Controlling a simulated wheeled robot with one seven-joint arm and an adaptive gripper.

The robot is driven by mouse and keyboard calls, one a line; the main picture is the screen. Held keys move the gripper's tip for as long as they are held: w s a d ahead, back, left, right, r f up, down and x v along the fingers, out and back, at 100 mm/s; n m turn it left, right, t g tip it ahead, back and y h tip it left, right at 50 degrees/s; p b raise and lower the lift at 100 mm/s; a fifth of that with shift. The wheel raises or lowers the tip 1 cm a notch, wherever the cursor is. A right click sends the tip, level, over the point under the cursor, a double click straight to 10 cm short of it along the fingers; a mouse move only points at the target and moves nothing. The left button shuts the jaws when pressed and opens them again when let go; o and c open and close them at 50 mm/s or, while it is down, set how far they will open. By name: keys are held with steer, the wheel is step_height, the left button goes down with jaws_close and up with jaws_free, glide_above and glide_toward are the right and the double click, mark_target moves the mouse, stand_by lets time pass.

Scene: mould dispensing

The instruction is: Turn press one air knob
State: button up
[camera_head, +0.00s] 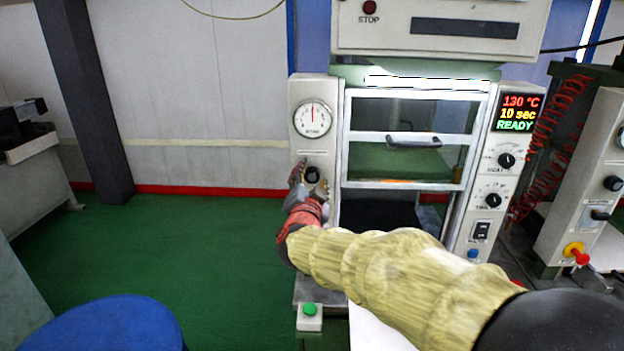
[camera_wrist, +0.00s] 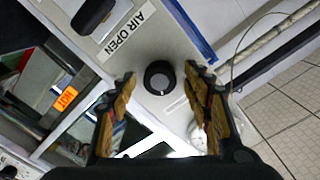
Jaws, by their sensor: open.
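The air knob (camera_head: 313,174) is a round black dial on the press's left grey panel, below the pressure gauge (camera_head: 312,119). In the wrist view the same knob (camera_wrist: 160,77) has a pale index line and sits by an "AIR OPEN" label (camera_wrist: 131,34). My gripper (camera_head: 308,180) is open and empty at the panel. In the wrist view its two fingers (camera_wrist: 160,75) stand on either side of the knob, with gaps on both sides. I cannot tell how far the fingertips reach along the knob's depth.
The press's glazed door (camera_head: 408,142) with a dark handle is right of the panel. A right-hand panel (camera_head: 489,200) carries a display reading 130 °C, 10 sec, READY. A green button (camera_head: 310,309) sits below. A blue drum (camera_head: 112,325) stands at front left; green floor is clear behind it.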

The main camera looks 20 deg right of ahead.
steer(key=v, duration=1.2)
